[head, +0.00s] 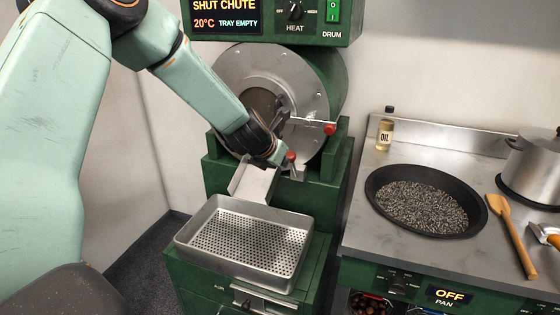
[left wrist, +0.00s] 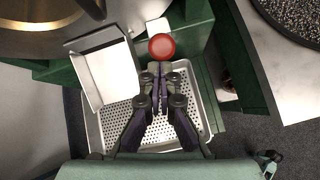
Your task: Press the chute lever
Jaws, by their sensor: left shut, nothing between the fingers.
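The chute lever ends in a red knob (head: 291,156), beside the chute (head: 254,181) under the roaster drum (head: 285,85). It also shows in the left wrist view as a round red knob (left wrist: 162,46). My left gripper (left wrist: 160,72) is shut and empty, its fingertips pointing at the knob and very close to it. I cannot tell whether they touch. In the head view my left arm hides part of the drum front and the gripper is mostly hidden. The roaster screen (head: 225,14) reads "SHUT CHUTE", "20°C" and "TRAY EMPTY". My right gripper is not in view.
A perforated metal tray (head: 187,236) stands empty below the chute. A second red knob (head: 329,129) sticks out at the drum front. On the right counter are a pan (head: 372,185) of dark grains, an oil bottle (head: 385,133), a pot (head: 533,168) and a wooden spatula (head: 512,232).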

